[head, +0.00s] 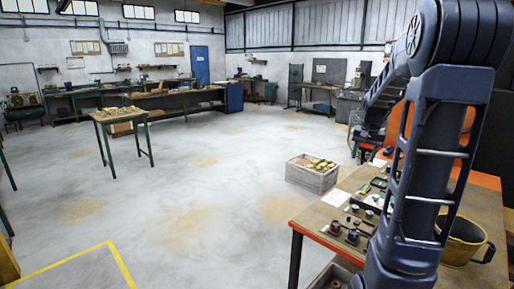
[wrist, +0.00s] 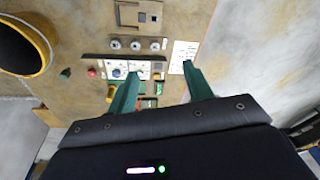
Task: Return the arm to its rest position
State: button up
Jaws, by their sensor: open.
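My gripper (wrist: 160,88) shows in the wrist view with its two green fingers spread apart and nothing between them. It hangs over a brown workbench (wrist: 190,18) that carries small parts and a white paper sheet (wrist: 183,56). The fingertips appear above the bench top, but the exact height cannot be told. In the head view my dark blue arm rises at the right and bends over at the top, in front of the workbench (head: 322,218). My gripper cannot be made out there.
A yellow and black bucket (head: 462,240) stands on the bench; it also shows in the wrist view (wrist: 25,45). A grey crate of brass parts (head: 312,178) stands left of the bench. A green-legged table (head: 120,115) stands farther back. The floor between is clear.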

jog(key=s+a+n+t, duration=0.1)
jog(key=s+a, duration=0.3)
jog(key=s, duration=0.4)
jog(key=s+a+r+n, duration=0.1)
jog(key=s+a+n, duration=0.1)
jog(key=s+a, duration=0.3)
jog(key=s+a+n+t, duration=0.1)
jog(key=s+a, duration=0.3)
jog(key=s, duration=0.9)
jog(key=shift+a+r+n+t, duration=0.15)
jog(key=shift+a+n+t, duration=0.2)
jog(key=shift+n, duration=0.15)
jog(key=shift+w+d, duration=0.1)
jog(key=shift+w, duration=0.05)
jog(key=shift+c, duration=0.2)
dwell(1.0)
